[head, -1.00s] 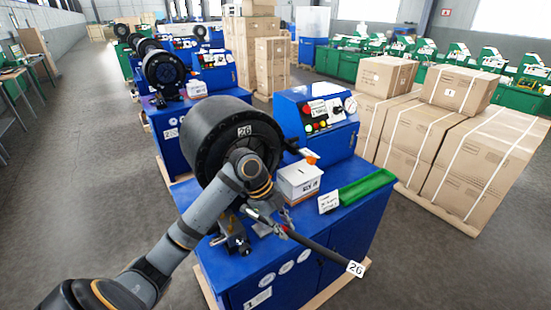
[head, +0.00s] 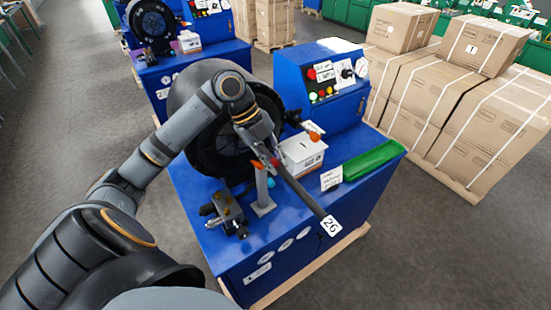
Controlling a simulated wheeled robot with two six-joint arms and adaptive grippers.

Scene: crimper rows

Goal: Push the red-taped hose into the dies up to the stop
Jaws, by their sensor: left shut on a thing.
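The black hose (head: 303,193) slants down to the right, with a white tag 26 (head: 331,225) at its lower end. My left gripper (head: 267,157) is shut on the hose near its upper end, in front of the crimper's round black head (head: 196,150). A bit of red shows at the gripper's fingers; I cannot tell whether it is the tape. The dies inside the head are mostly hidden behind my left arm and gripper. I cannot tell whether the hose end is inside them. My right gripper is not in view.
The blue bench (head: 250,245) carries a grey stand (head: 262,192) below the hose, a small metal device (head: 226,213), a white box (head: 303,152), a green tray (head: 374,160) and a control box (head: 318,85). Cartons (head: 485,120) stand at the right.

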